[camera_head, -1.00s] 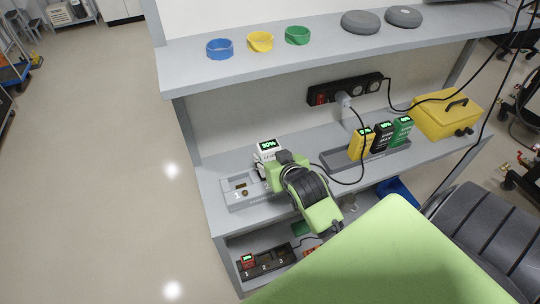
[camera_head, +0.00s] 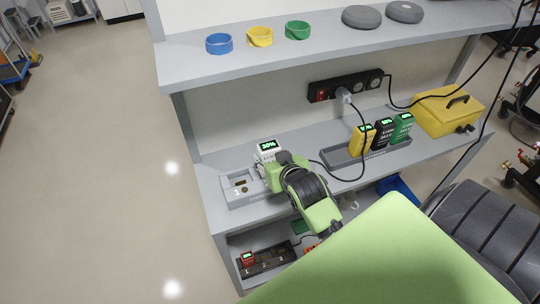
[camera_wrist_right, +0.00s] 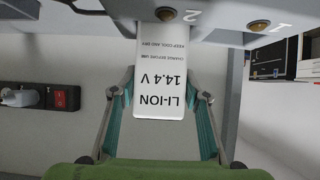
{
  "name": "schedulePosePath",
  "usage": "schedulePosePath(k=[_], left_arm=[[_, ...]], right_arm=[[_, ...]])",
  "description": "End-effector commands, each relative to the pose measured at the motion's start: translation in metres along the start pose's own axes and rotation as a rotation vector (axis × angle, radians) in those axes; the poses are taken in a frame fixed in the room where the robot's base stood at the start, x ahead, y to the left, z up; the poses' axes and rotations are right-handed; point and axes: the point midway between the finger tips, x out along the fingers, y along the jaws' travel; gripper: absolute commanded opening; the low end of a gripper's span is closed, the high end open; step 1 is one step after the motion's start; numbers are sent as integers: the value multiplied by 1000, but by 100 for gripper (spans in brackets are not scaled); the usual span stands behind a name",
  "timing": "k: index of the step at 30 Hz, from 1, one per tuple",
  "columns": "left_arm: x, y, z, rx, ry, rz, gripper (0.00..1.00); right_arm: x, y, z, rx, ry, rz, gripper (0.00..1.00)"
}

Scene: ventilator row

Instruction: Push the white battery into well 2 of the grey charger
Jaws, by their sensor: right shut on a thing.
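The white battery (camera_head: 268,151), with a green "30%" display, stands at the right part of the grey charger (camera_head: 232,203) on the middle shelf. In the right wrist view the battery (camera_wrist_right: 160,85) shows its "LI-ION 14.4 V" label, and its far end meets the charger (camera_wrist_right: 215,32) beside the "2" mark. How deep it sits in the well is hidden. My right gripper (camera_head: 276,168) is shut on the battery, with its fingers (camera_wrist_right: 160,98) on either side of it. The well marked 1 is empty. My left gripper is not in view.
A grey rack (camera_head: 340,160) right of my gripper holds yellow, black and green batteries. A black cable hangs from the power strip (camera_head: 345,87) close by. A yellow case (camera_head: 440,115) stands at the right. A dark charger (camera_head: 265,262) is on the lower shelf.

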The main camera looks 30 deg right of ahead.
Motion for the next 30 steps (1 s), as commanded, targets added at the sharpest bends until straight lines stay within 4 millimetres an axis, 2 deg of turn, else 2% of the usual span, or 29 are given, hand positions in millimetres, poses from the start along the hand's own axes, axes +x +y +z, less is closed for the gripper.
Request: schedulePosePath(k=[30], left_arm=[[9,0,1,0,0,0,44]], right_arm=[[10,0,15,0,4,0,4]])
